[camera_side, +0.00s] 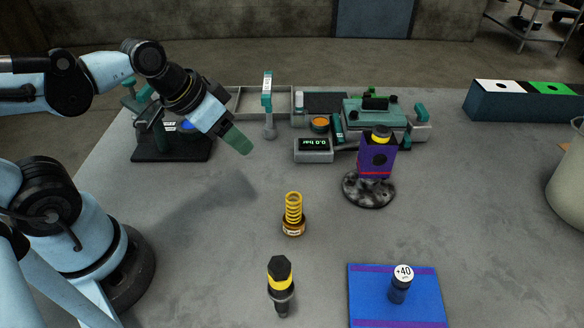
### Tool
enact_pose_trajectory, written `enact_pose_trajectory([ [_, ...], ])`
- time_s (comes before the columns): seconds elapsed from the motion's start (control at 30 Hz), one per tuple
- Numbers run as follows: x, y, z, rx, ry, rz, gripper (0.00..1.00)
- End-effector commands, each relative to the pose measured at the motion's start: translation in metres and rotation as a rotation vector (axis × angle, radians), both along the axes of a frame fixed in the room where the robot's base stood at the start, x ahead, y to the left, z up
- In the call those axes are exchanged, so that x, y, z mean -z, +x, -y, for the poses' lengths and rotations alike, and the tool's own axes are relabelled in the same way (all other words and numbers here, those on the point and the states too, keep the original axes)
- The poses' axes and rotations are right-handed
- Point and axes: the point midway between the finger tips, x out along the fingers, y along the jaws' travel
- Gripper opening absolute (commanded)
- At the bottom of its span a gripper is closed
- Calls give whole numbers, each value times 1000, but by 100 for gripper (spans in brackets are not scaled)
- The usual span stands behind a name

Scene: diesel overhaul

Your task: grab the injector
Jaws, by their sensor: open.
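What looks like the injector (281,287) is a dark body with a black hexagonal top, a yellow band and a narrower lower end, at the bottom centre of the side view. My gripper (240,145), with teal fingers, hangs above the grey table at upper left, tilted down to the right. It is open and nothing shows between its fingers. It is well apart from the injector, farther back and to the left.
A yellow spring on an orange-banded base (293,215) stands behind the injector. A blue mat (365,290) with a "+40" piece (400,285) lies at right. A purple block (368,155) stands on a dark round base (369,191). A gauge display (313,150) and teal fixtures line the back.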

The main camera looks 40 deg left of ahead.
Motion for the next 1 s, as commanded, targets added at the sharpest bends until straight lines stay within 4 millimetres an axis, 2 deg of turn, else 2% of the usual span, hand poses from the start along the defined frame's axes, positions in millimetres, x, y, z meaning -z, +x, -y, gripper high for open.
enact_pose_trajectory([
  [0.13, 12, -13, 34, 286, -80, -106, 56],
  [0.27, 12, -28, 68, 608, -190, -128, 56],
  [0.4, -1, -45, 101, 972, -330, -46, 56],
  [0.6, -28, -66, 127, 1401, -500, 210, 56],
  [0.8, -45, -77, 133, 1593, -573, 403, 56],
  [1.0, -40, -84, 150, 1624, -582, 431, 56],
])
